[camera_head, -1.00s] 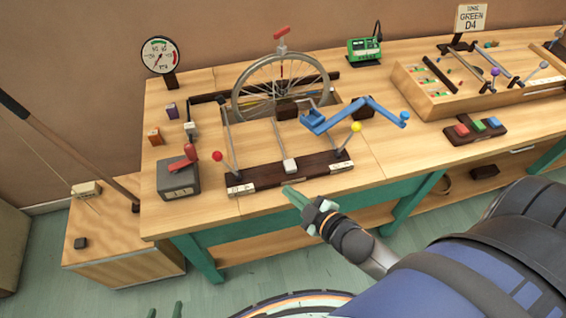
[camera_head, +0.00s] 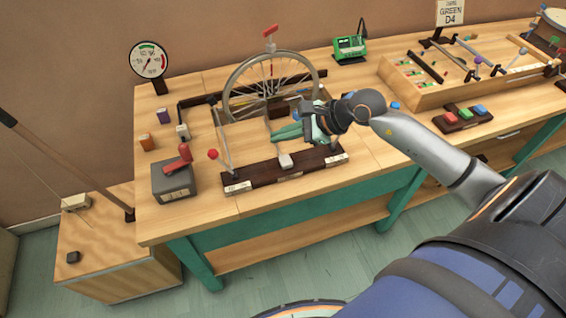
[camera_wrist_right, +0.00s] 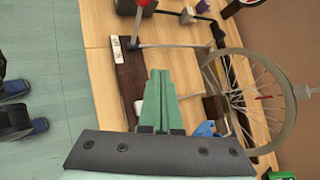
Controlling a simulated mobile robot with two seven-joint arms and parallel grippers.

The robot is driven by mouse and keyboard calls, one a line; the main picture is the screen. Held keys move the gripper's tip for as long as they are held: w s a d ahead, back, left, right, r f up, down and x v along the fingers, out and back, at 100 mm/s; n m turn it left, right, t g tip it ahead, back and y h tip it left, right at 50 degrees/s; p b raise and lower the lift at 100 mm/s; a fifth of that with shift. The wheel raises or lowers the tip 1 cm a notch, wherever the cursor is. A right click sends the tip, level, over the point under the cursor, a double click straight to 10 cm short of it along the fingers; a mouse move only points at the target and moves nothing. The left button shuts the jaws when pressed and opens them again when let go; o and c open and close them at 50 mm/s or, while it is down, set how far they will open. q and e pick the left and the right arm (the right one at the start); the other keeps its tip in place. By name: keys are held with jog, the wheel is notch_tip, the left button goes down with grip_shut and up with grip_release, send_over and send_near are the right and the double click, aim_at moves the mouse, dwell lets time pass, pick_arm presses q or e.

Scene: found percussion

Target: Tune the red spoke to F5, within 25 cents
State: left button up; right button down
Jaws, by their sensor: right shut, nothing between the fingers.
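The spoked wheel (camera_head: 229,88) stands upright in its frame at the back of the bench, with a red piece (camera_head: 270,31) above its rim. My right gripper (camera_head: 275,136) is shut and empty, above the bench in front of the wheel. In the right wrist view its green fingers (camera_wrist_right: 159,75) are together, beside the wheel (camera_wrist_right: 291,120). A blue crank-shaped part (camera_head: 395,106) is mostly hidden behind the right gripper and forearm; some blue shows in the wrist view (camera_wrist_right: 205,129). My left gripper is out of sight.
A red-knobbed lever (camera_head: 213,154) rises beside a dark labelled base (camera_head: 265,176). A grey box with a red handle (camera_head: 173,183), a dial gauge (camera_head: 149,58) and a green device (camera_head: 350,46) stand around. A wooden tray (camera_head: 420,96) is at right.

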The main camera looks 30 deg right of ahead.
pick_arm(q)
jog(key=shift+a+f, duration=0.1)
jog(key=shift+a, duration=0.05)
pick_arm(e)
jog(key=d, duration=0.1)
jog(key=d+h, duration=0.1)
jog(key=d+n, duration=0.1)
jog(key=shift+w+d+r+h, duration=0.2)
jog(key=shift+w+r+h, duration=0.05)
jog(key=shift+w+h, duration=0.15)
jog(key=shift+f, duration=0.15)
jog(key=b, duration=0.4)
send_over(290, 161)
notch_tip(290, 161, down, 7)
jog(key=shift+r, duration=0.1)
jog(key=shift+f+b, duration=0.95)
jog(key=shift+b, duration=0.15)
jog(key=shift+r, duration=0.1)
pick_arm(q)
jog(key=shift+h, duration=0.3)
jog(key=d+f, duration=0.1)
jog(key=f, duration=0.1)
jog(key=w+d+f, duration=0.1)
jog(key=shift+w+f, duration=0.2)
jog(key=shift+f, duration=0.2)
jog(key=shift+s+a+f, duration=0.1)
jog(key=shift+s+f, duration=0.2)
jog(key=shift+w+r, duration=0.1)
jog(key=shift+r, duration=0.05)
